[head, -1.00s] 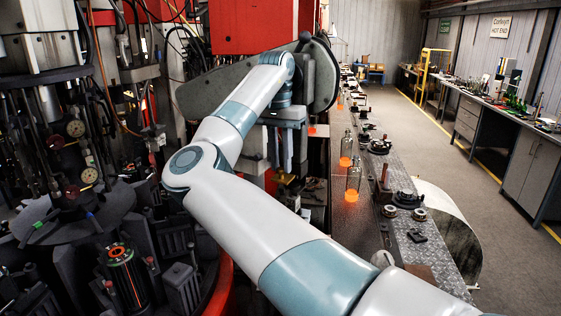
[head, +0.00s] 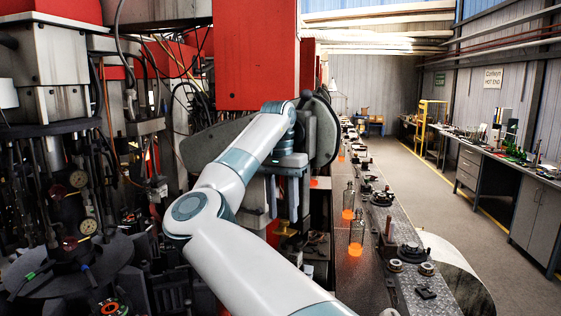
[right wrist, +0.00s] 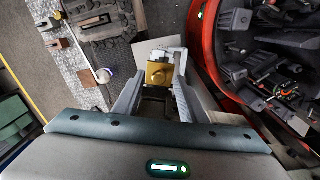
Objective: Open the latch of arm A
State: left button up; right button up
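My right arm crosses the head view, and its gripper (head: 284,198) points down beside the grey machine arm, under the red housing. In the right wrist view the two fingers of the right gripper (right wrist: 160,92) stand apart. A brass-coloured block (right wrist: 160,74) with a rounded knob lies between or just beyond the fingertips; I cannot tell whether they touch it. No latch marked as arm A can be made out for certain. My left gripper is not in view.
A red-rimmed round machine bed (right wrist: 205,50) curves close to the right of the gripper in the wrist view. A conveyor (head: 370,262) with glowing bottles (head: 357,236) runs along the right of the machine. Dark mould machinery (head: 75,210) fills the left. The aisle floor (head: 450,200) is clear.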

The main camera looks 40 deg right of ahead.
notch_tip(320, 180, up, 15)
jog(key=b, duration=0.1)
jog(key=shift+w+a+r, duration=0.15)
jog(key=shift+w, duration=0.2)
dwell(0.8)
